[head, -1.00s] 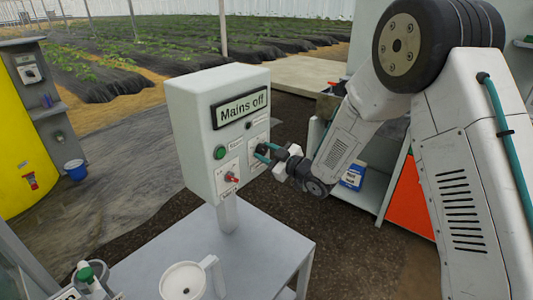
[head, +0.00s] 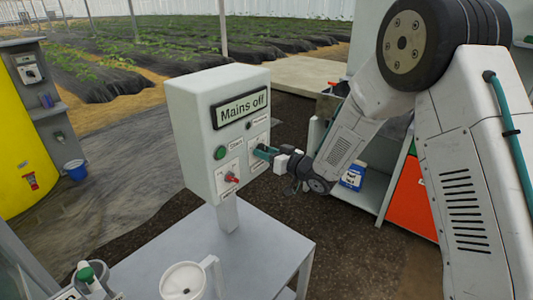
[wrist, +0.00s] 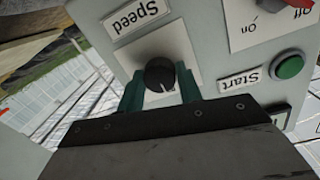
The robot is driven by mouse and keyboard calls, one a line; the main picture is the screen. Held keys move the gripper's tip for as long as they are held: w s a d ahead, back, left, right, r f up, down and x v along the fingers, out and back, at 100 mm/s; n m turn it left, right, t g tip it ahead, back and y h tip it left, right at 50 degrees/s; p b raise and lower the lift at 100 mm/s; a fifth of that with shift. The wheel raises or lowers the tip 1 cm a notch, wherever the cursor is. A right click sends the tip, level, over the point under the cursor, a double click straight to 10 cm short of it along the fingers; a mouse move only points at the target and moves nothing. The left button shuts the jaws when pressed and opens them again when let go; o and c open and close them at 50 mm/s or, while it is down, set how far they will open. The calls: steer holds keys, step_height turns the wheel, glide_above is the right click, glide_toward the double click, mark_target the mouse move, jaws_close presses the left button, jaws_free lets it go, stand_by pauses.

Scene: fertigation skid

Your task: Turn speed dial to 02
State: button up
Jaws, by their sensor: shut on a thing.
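The speed dial is a black round knob (wrist: 160,74) with a pale pointer line, on a white plate under the label "Speed" (wrist: 138,14) in the wrist view. That view looks upside down. My gripper (head: 262,152) is at the right side of the grey control box (head: 196,130) in the head view. Its two green fingers (wrist: 161,90) stand on either side of the knob and are shut on it. The dial's scale marks are too small to read. In the head view the fingers hide most of the dial.
The box display (head: 241,108) reads "Mains off". A green Start button (head: 220,153) and a red mains switch (head: 232,178) sit left of my gripper. A white jug (head: 183,282) stands on the grey table (head: 262,248) below.

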stand_by(0.4)
steer(key=o, duration=1)
steer(key=v, duration=0.7)
steer(key=shift+s+d, duration=0.25)
steer(key=shift+d, duration=0.05)
steer(key=shift+f, duration=0.1)
